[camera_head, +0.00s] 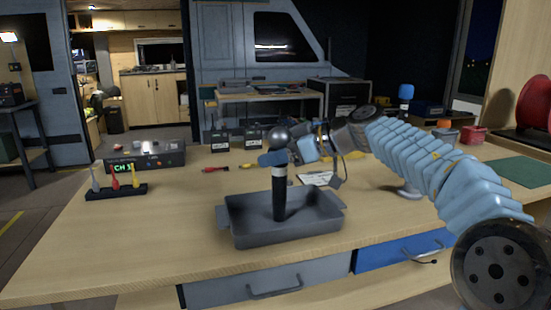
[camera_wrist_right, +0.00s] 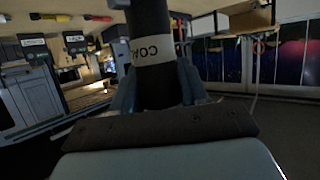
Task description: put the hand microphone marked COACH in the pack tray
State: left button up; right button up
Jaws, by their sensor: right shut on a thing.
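The hand microphone (camera_head: 279,196) is black with a round grey head and a white band. It stands upright, head up, with its lower end inside the walls of the grey pack tray (camera_head: 237,240). I cannot tell whether it touches the tray floor. In the right wrist view the microphone's band (camera_wrist_right: 153,50) reads "COA", with the rest turned out of sight. My right gripper (camera_head: 277,158) is shut on the microphone just below its head; its blue fingers also show in the right wrist view (camera_wrist_right: 157,88). My left gripper is not in view.
A dark device with a "CH 3" display (camera_head: 123,168) and a rack of coloured plugs (camera_head: 117,191) stand to the left. A white card (camera_head: 316,178) lies behind the tray. A green mat (camera_head: 523,170) lies at the right.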

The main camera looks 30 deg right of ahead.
jog(key=shift+r, duration=0.15)
jog(key=o, duration=1.2)
jog(key=shift+c, duration=0.2)
jog(key=p+v, duration=0.1)
jog(key=v, duration=1.1)
jog(key=shift+p, duration=0.35)
